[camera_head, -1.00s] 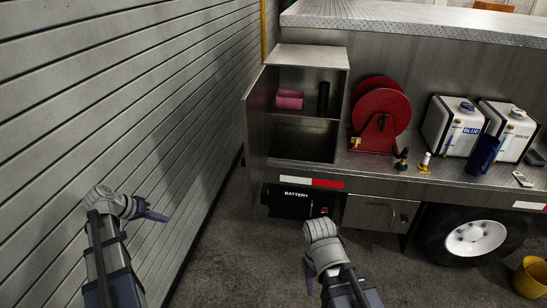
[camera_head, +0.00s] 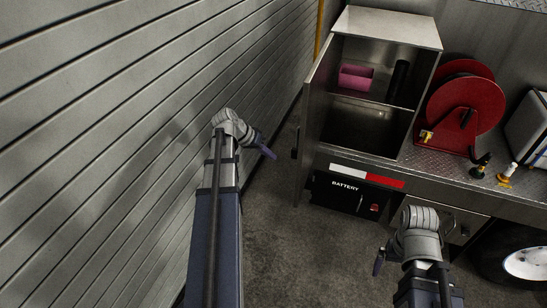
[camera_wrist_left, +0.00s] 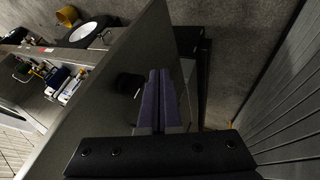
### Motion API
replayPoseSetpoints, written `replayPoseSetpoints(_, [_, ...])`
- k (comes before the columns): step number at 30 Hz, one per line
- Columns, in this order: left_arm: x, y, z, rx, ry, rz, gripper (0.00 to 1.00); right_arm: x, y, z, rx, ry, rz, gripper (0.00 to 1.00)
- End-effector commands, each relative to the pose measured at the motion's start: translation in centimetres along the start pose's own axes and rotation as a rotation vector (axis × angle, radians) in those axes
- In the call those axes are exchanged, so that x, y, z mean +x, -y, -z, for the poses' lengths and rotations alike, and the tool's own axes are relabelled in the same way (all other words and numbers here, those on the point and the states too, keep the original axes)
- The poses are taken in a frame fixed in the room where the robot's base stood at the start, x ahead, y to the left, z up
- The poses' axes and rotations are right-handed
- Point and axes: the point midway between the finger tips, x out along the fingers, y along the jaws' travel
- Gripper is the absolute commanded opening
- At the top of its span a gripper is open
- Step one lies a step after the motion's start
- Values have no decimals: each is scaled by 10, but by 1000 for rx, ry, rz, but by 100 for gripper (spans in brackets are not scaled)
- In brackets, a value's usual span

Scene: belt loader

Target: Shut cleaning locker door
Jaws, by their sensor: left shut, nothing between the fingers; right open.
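The cleaning locker (camera_head: 392,27) is a metal box with two compartments on the truck's deck. Its door (camera_head: 318,90) stands open at the locker's left side, swung out toward me. A dark handle (camera_head: 295,145) shows on the door's outer face. My left gripper (camera_head: 267,152) is shut and empty, left of the door on its outer side, apart from it in the head view. In the left wrist view its purple fingers (camera_wrist_left: 158,100) lie in front of the door panel (camera_wrist_left: 95,105); I cannot tell the gap. My right gripper (camera_head: 378,265) is low, in front of the truck.
A black battery box (camera_head: 345,195) hangs below. A slatted wall (camera_head: 110,110) rises close on the left.

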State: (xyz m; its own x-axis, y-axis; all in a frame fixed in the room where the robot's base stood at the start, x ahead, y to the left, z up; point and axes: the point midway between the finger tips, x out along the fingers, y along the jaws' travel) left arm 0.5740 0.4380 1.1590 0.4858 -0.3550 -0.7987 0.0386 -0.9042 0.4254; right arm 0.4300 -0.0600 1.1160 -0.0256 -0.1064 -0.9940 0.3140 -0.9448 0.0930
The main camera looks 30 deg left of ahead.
Motion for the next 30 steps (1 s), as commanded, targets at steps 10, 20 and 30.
replayPoseSetpoints(10, [68,3,-2,3,1,-1,0,56,5,4,-9,-1,-2,100])
replayPoseSetpoints(20, [87,-29,-1,2,1,-1,0,57,5,4,-11,0,-2,100])
replayPoseSetpoints(30, [91,-35,0,0,0,0,0,57,5,4,-11,0,-2,100])
